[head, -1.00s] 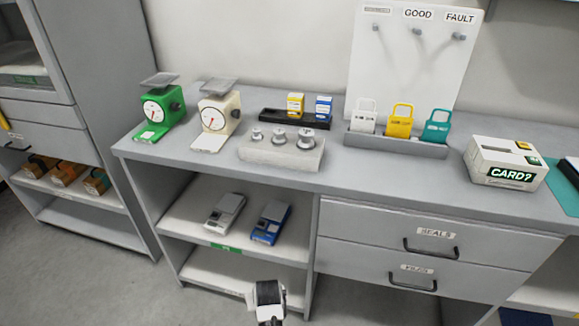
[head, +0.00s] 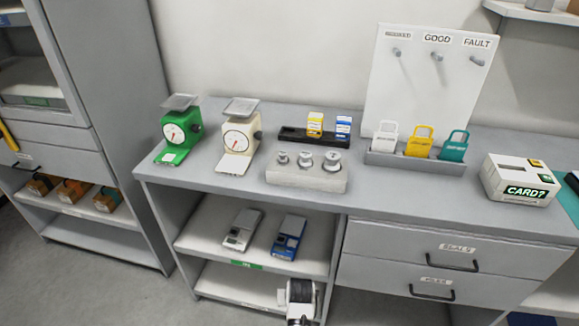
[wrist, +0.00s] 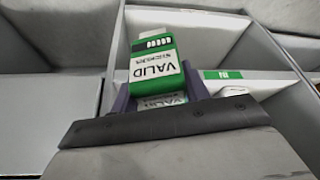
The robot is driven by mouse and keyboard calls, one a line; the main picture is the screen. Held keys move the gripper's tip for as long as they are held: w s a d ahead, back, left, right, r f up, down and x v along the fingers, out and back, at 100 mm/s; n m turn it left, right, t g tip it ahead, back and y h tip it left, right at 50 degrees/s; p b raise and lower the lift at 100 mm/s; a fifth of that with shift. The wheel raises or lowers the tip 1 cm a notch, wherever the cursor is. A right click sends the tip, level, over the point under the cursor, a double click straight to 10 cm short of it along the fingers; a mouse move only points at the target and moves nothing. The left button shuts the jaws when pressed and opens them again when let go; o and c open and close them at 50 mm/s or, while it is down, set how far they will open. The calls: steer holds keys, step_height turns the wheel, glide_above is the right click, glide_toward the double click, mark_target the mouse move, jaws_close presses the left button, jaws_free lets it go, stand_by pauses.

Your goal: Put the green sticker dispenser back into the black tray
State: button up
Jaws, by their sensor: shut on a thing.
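The green sticker dispenser (wrist: 155,69), green and white with a VALID label, shows in the wrist view. My gripper (wrist: 160,92) is shut on it, with a dark finger on each side. In the head view my arm's end (head: 301,296) is low at the bottom, in front of the shelves and below the tabletop; the dispenser cannot be made out there. The black tray (head: 290,134) lies at the back of the table. A yellow dispenser (head: 315,124) and a blue dispenser (head: 343,127) stand in its right part; its left part is empty.
A grey weight block (head: 305,182) stands in front of the tray. A cream scale (head: 238,140) and a green scale (head: 180,135) are to its left. A grey rack (head: 400,160) with padlock-shaped tags is to its right. The table's front edge lies above my gripper in the picture.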

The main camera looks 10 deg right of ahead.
step_height(320, 180, up, 4)
steer(key=p, duration=0.2)
steer(key=shift+p, duration=0.35)
steer(key=shift+a+f+b, duration=0.1)
steer(key=shift+f+b, duration=0.45)
